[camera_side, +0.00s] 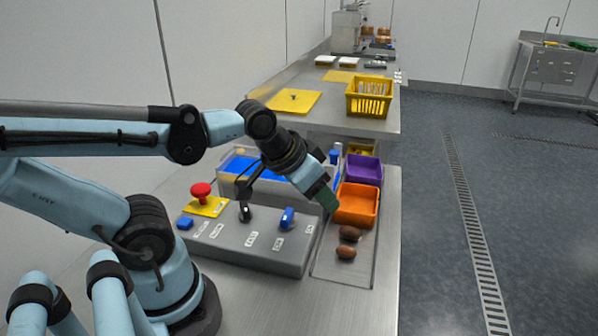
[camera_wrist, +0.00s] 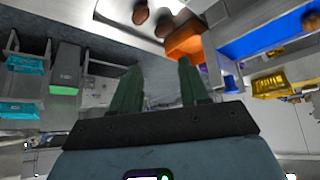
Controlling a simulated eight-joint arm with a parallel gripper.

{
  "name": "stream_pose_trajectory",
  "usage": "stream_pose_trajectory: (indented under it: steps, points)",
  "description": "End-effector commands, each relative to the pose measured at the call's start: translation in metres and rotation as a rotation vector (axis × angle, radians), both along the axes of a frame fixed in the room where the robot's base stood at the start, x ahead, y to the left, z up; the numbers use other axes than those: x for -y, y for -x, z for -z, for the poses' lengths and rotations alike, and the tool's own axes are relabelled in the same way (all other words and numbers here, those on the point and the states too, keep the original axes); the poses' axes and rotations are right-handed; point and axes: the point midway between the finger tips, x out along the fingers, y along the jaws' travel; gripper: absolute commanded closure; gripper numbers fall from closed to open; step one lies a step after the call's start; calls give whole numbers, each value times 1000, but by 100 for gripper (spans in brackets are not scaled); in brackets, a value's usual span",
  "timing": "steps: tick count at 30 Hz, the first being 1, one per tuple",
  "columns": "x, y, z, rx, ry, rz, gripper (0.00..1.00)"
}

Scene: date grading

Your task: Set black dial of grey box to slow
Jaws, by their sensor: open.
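The grey box (camera_side: 262,257) lies on the steel bench in the side view, its sloped top carrying controls and small white labels. The black dial (camera_side: 245,210) stands on its top, left of a blue switch (camera_side: 287,217). The dial has a pale mark, but I cannot tell which label it points to, and the label words are too small to read surely. My gripper (camera_side: 328,200) is up and right of the dial, above the box's right edge, apart from the dial. In the wrist view my gripper's green fingers (camera_wrist: 160,72) are spread with nothing between them.
A red mushroom button (camera_side: 201,190) on a yellow plate and a blue button (camera_side: 184,223) are on the box's left. An orange bin (camera_side: 356,205), purple bin (camera_side: 364,169) and brown dates (camera_side: 347,252) lie right. A yellow basket (camera_side: 369,98) stands behind.

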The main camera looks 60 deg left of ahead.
Motion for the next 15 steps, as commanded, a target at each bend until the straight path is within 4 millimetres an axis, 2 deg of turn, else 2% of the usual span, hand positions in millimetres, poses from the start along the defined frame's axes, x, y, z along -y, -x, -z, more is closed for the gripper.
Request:
stream_pose_trajectory:
  steps: [5, 9, 12, 15]
  points:
    - [-51, 14, -8, -147, 109, -342, 55]
    - [-97, 41, -20, -291, 231, -719, 55]
    - [-120, 62, -29, -376, 306, -957, 55]
    - [-135, 79, -36, -438, 363, -1139, 55]
